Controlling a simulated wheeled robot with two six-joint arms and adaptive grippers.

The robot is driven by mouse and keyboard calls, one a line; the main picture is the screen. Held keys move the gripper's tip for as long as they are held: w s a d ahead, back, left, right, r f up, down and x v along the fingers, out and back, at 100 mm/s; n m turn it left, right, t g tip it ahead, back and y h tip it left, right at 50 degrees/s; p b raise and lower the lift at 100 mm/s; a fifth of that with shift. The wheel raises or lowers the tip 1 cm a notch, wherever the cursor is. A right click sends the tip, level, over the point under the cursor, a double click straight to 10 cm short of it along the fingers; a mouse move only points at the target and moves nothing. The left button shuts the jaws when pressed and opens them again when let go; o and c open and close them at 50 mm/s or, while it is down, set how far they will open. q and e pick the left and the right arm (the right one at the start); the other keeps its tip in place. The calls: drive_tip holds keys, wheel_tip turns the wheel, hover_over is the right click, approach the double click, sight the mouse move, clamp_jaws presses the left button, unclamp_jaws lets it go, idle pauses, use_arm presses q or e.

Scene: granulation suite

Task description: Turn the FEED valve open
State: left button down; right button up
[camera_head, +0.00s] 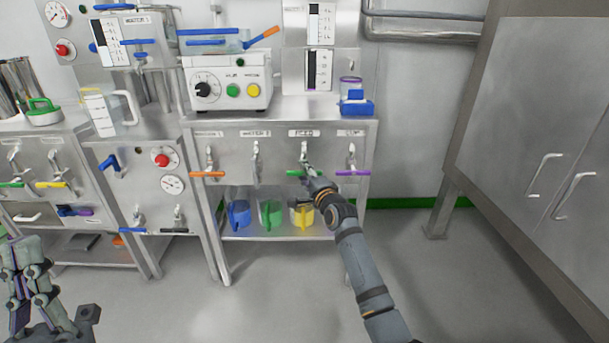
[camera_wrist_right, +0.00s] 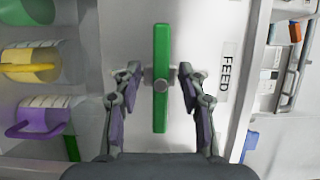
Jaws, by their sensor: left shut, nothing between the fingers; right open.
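The FEED valve has a green bar handle (camera_head: 292,184) on the front of the steel bench, lying across its pipe, level in the head view. My right gripper (camera_wrist_right: 161,84) is open, with one finger on each side of the bar near the hub and visible gaps to the bar. In the head view my right gripper (camera_head: 309,177) partly covers the valve. My left gripper (camera_head: 22,246) is shut and empty at the lower left, far from the valve.
An orange handle (camera_head: 207,174) and a purple handle (camera_head: 352,173) flank the valve on the same panel. Blue (camera_head: 238,214), green (camera_head: 270,213) and yellow (camera_head: 301,215) jugs stand on the shelf below. A large cabinet (camera_head: 535,120) stands at right. The floor in front is clear.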

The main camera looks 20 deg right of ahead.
drive_tip(key=shift+c, duration=0.4)
clamp_jaws()
